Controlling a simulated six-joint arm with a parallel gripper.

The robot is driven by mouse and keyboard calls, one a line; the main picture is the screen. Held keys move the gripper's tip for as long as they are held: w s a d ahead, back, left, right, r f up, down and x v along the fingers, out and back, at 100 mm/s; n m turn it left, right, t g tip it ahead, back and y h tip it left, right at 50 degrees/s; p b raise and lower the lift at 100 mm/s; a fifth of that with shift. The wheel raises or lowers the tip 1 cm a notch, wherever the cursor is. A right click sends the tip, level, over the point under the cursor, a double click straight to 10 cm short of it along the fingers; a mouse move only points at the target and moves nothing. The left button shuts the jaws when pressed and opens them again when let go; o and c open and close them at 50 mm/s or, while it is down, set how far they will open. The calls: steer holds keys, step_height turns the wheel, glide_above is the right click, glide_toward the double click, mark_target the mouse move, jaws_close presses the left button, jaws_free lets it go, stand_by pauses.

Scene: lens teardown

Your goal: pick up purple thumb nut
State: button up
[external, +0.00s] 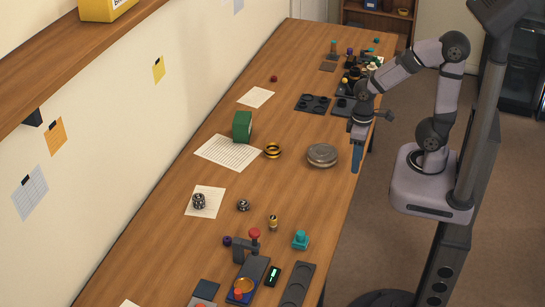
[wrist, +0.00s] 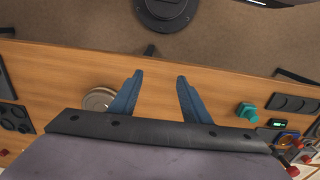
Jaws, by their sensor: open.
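A small dark purple knob-like piece (external: 227,241), which looks like the purple thumb nut, is at the left side of a grey clamp fixture (external: 241,250) near the front of the bench. I cannot tell whether it is threaded on the fixture or only beside it. I cannot make it out in the wrist view. My gripper (external: 356,158) hangs at the bench's right edge, well away from the piece and beyond the grey round disc (external: 322,155). Its blue fingers are apart and empty in the wrist view (wrist: 160,76).
A red knob (external: 254,233) tops the fixture. A teal part (external: 300,240), a small brass-and-dark cylinder (external: 273,222) and a dark tray (external: 297,284) stand close by. Bare wood separates the disc from the fixture.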

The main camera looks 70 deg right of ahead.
steer(key=w+a+r+m+t+y+b, duration=0.15)
steer(key=w+a+m+y+b, duration=0.4)
steer(key=w+a+m, duration=0.7)
steer(key=w+a+r+m+t+y+b, duration=0.1)
steer(key=w+a+m+t+y+b, duration=0.15)
steer(key=w+a+m+y, duration=1)
steer(key=n+h, duration=0.4)
steer(key=h, duration=0.1)
glide_toward(229, 237)
steer(key=shift+w+a+r, duration=0.3)
steer(key=shift+w+a, duration=0.25)
steer(key=shift+w, duration=0.15)
steer(key=shift+f, duration=0.45)
steer(key=shift+g, duration=0.3)
steer(key=shift+s+p+x, duration=0.15)
steer(key=shift+p+x, duration=0.3)
steer(key=shift+x, duration=1.4)
steer(key=shift+s+p+x, duration=0.15)
steer(key=shift+p+x, duration=0.25)
steer(key=shift+x, duration=1.4)
steer(key=shift+a, duration=0.1)
jaws_close()
